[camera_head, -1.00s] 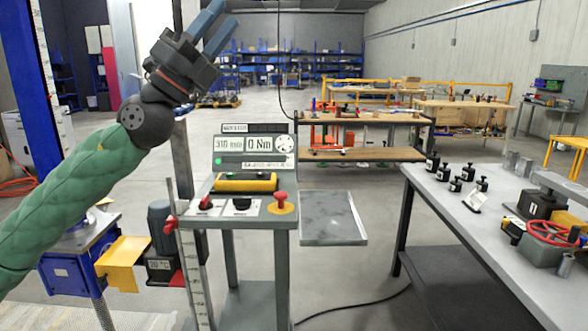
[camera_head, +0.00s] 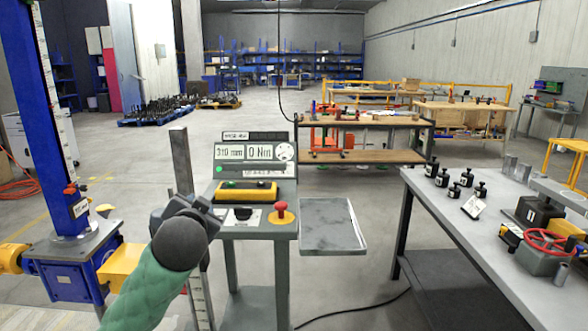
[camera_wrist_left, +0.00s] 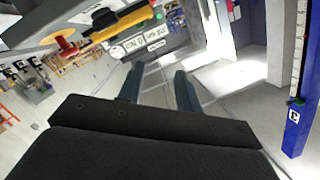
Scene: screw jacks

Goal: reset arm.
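My left arm, in a green sleeve (camera_head: 150,291), comes up from the bottom left in the head view. Its dark wrist joint and left gripper (camera_head: 196,207) are in front of the control console's left side, and the fingers are mostly hidden there. In the left wrist view the two blue-grey fingers of the left gripper (camera_wrist_left: 160,88) stand apart with nothing between them. My right gripper is in neither view.
The console display (camera_head: 244,152) reads 310 mm and 0 Nm. A red mushroom button (camera_head: 281,212) stands on the console's right side. A blue screw-jack column (camera_head: 50,110) is at left. A grey workbench (camera_head: 460,235) with black parts stands at right.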

